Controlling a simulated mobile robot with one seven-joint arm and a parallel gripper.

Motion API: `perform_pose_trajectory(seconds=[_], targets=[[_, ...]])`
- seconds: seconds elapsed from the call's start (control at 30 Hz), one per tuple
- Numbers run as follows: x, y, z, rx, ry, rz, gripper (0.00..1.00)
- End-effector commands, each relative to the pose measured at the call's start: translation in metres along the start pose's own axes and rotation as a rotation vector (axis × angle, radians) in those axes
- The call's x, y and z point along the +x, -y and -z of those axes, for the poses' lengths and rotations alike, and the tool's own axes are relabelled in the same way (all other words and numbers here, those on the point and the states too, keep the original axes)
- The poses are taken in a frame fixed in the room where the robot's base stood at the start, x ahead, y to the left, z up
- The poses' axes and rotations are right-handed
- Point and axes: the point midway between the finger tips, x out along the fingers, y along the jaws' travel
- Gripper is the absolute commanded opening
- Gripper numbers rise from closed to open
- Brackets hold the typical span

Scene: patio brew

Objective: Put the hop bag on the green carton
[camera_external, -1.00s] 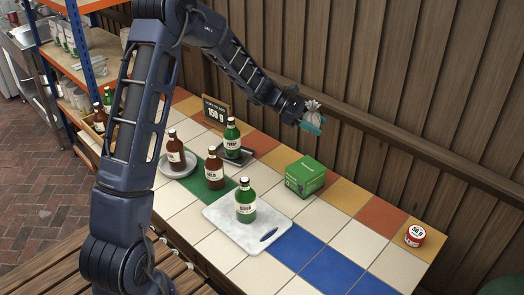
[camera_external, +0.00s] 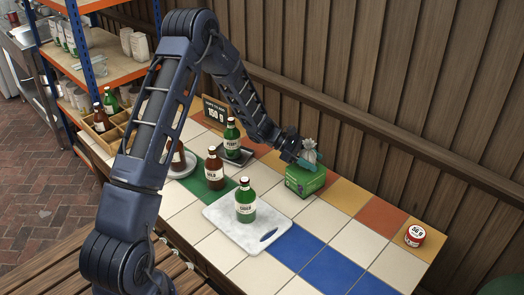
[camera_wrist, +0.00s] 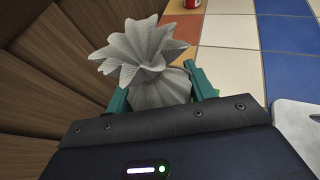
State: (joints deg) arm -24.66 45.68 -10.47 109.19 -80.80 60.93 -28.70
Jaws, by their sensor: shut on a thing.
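The hop bag (camera_external: 308,146) is a pale grey cloth pouch with a gathered, frilled top. In the wrist view the hop bag (camera_wrist: 150,60) sits between the two green fingers of my gripper (camera_wrist: 160,92), which is shut on it. In the external view my gripper (camera_external: 308,160) is at the top of the green carton (camera_external: 304,181), which stands on the tiled counter near the wooden wall. I cannot tell whether the bag's underside touches the carton top.
A white board (camera_external: 226,224) holds a green bottle (camera_external: 245,203). A brown bottle (camera_external: 214,170) stands left of the carton, and another green bottle (camera_external: 231,135) stands on a dark tray. A red tin (camera_external: 415,236) is at the far right.

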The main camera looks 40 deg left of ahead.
Motion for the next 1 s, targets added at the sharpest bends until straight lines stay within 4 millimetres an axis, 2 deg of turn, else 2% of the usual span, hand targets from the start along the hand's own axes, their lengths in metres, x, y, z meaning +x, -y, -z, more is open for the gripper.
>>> perform_pose_trajectory(seconds=[0.1,0.47,0.5,0.6,1.0], targets=[[0.0047,0.0000,0.0112,-0.001,0.000,0.000,0.32],[0.0056,0.0000,0.0137,0.000,0.000,0.000,0.32],[0.0058,-0.0001,0.0141,0.000,0.000,0.000,0.56],[0.0057,-0.0001,0.0137,0.001,0.000,0.000,0.75],[0.0016,-0.0003,0.0111,0.001,0.000,-0.001,0.76]])
